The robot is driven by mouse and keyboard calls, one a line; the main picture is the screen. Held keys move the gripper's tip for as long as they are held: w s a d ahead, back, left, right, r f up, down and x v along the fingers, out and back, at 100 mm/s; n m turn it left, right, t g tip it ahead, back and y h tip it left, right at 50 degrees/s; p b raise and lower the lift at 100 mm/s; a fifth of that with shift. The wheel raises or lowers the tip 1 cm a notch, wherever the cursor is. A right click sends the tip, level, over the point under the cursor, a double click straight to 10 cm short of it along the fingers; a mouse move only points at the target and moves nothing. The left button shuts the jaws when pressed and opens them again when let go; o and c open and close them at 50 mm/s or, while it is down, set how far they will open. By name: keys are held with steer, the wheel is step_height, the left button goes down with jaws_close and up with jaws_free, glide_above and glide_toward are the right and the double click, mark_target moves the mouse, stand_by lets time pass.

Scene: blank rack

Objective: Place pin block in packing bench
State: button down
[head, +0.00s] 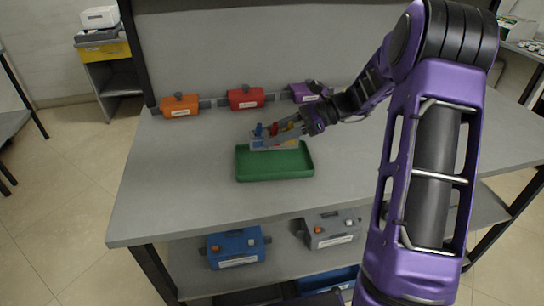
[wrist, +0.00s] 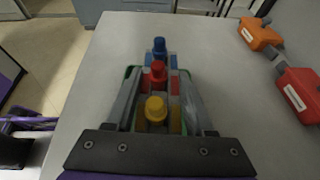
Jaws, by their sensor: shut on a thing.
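The pin block (head: 274,143) is a grey block with blue, red and yellow pegs. It also shows in the wrist view (wrist: 175,62), between the fingers with its pegs in a row. My gripper (head: 284,134) is shut on it; in the wrist view the two fingers (wrist: 158,98) lie along its sides. The block is over the back part of a green tray (head: 275,176) on the grey packing bench (head: 180,212). I cannot tell whether its underside touches the tray. In the wrist view the tray is mostly hidden behind the block and fingers.
Orange (head: 180,105), red (head: 246,97) and purple (head: 304,92) boxes stand along the bench's back. A blue box (head: 236,247) and a grey box (head: 332,229) are on the shelf below. The bench top left of the tray is clear.

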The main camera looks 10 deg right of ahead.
mark_target(273, 163)
step_height(273, 163, down, 6)
steer(key=shift+r+b, duration=0.1)
steer(key=shift+b, duration=0.25)
steer(key=shift+c, duration=1.3)
jaws_free()
steer(key=p+v, duration=0.1)
steer(key=v, duration=1.1)
steer(key=shift+r, duration=0.1)
